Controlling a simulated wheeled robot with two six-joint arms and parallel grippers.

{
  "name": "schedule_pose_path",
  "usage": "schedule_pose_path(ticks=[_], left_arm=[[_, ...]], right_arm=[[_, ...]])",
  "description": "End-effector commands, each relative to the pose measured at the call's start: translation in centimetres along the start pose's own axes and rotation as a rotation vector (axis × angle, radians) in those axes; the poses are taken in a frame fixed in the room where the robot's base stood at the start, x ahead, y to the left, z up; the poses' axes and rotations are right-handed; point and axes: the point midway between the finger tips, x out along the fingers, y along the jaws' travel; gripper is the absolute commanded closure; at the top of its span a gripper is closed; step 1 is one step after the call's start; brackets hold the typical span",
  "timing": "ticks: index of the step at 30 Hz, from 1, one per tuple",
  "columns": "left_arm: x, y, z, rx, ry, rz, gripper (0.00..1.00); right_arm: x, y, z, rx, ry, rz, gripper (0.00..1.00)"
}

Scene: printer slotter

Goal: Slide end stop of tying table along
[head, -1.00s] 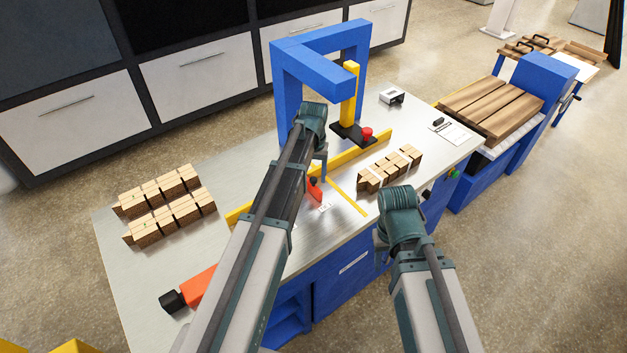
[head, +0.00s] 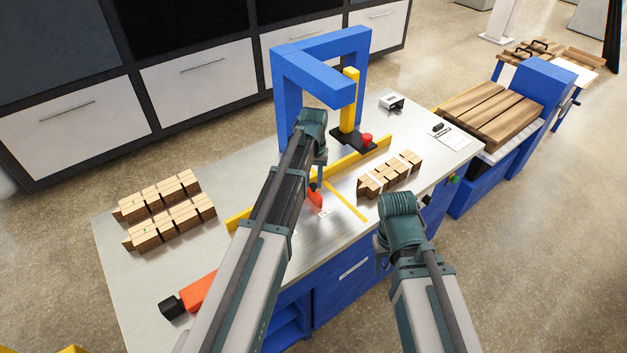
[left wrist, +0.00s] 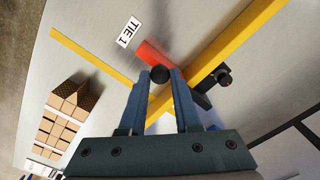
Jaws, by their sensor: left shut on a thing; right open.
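The end stop (head: 315,199) is a red-orange block with a round black knob, lying beside the long yellow fence (head: 350,162) on the grey tying table (head: 130,290). My left gripper (head: 319,180) reaches down over it; the arm hides part of the fence. In the left wrist view the gripper (left wrist: 158,78) is shut on the black knob (left wrist: 160,74), with the red bar (left wrist: 154,54) running out beyond the fingertips. My right gripper (head: 382,256) is open and empty, in front of the table's near edge.
A yellow line (head: 347,201) crosses the table right of the stop. A blue frame (head: 330,72) stands over the table's back. A "TIE 1" label (left wrist: 128,32) lies near the stop.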

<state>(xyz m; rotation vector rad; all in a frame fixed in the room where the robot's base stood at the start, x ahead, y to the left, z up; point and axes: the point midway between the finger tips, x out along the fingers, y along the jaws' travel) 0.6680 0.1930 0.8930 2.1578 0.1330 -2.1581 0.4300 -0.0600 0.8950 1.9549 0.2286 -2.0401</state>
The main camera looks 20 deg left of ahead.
Motion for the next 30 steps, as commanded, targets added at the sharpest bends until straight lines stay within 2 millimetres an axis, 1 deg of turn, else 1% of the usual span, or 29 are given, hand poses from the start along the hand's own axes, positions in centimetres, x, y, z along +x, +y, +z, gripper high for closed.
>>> schedule_pose_path(ticks=[26, 28, 30], left_arm=[[0.0, 0.0, 0.0, 0.0, 0.0, 0.0, 1.0], [0.0, -0.4, 0.4, -0.001, 0.0, 0.0, 1.0], [0.0, -1.2, 1.4, -0.003, 0.0, 0.0, 1.0]], right_arm=[[0.0, 0.0, 0.0, 0.0, 0.0, 0.0, 0.5], [0.0, 0.0, 0.0, 0.0, 0.0, 0.0, 0.5], [0.0, 0.0, 0.0, 0.0, 0.0, 0.0, 0.5]])
